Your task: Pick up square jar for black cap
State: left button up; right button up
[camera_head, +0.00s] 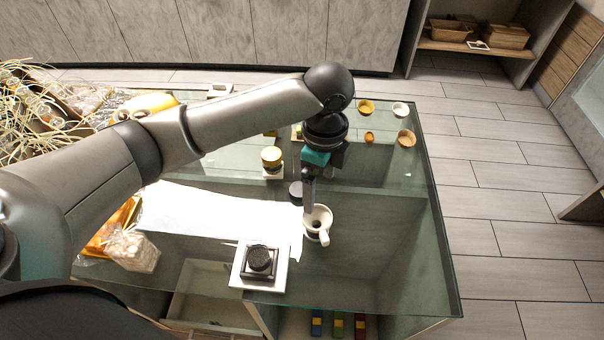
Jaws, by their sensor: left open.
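A dark square jar-like piece with a round black top (259,259) sits on a white square tray (243,280) near the table's front. My left gripper (309,208) is open and points down at a white funnel-shaped cup with a handle (322,222). The fingers overlap the cup's rim in the picture; I cannot tell whether they touch. My right gripper is out of view.
A clear bag (132,251) and wrapped goods crowd the left. The front right is clear.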

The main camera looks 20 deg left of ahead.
aim_at(259, 259)
jog(key=u, duration=1.2)
